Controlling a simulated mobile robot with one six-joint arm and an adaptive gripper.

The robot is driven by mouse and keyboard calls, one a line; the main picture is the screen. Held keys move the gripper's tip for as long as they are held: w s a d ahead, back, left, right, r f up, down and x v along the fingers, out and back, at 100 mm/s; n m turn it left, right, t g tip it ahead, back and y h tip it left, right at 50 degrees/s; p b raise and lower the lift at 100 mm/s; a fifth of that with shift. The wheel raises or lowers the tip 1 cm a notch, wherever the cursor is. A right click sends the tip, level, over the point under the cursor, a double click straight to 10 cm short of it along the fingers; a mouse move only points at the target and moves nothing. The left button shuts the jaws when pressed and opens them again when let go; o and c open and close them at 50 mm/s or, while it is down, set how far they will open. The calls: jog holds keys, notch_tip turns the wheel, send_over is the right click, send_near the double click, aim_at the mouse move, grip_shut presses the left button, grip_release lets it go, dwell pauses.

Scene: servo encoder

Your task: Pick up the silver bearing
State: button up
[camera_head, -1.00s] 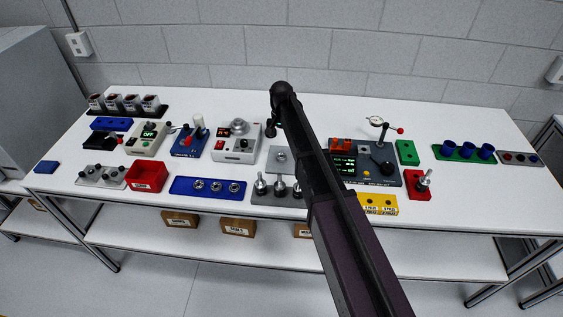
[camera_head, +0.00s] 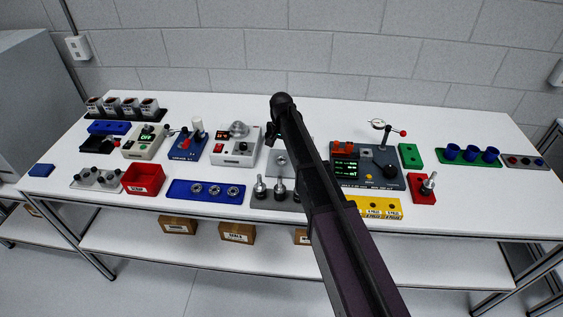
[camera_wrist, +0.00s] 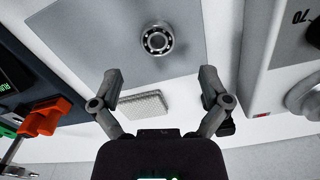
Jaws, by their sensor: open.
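A silver bearing (camera_wrist: 157,40) with a dark ball ring lies flat on a grey plate (camera_wrist: 108,28) in the wrist view. It shows small on the plate beside my arm in the head view (camera_head: 281,159). My gripper (camera_wrist: 160,76) is open and empty, its two fingers spread apart. In the wrist view the bearing appears above the gap between the fingertips, apart from both. My arm hides part of the plate in the head view. Several similar silver bearings sit in a blue tray (camera_head: 205,197) to the left.
A white device with a silver knob (camera_head: 236,146) stands left of the plate. A dark panel with a green display (camera_head: 345,168) stands to the right. A stand with upright silver pieces (camera_head: 262,199) is in front. A red bin (camera_head: 143,180) and yellow block (camera_head: 380,208) flank these.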

aim_at(282, 158)
jog(key=shift+f, duration=0.2)
notch_tip(282, 158, down, 5)
jog(key=b, duration=0.5)
jog(key=shift+s+d, duration=0.1)
jog(key=shift+r, duration=0.1)
dwell(0.3)
jog(key=c, duration=1.3)
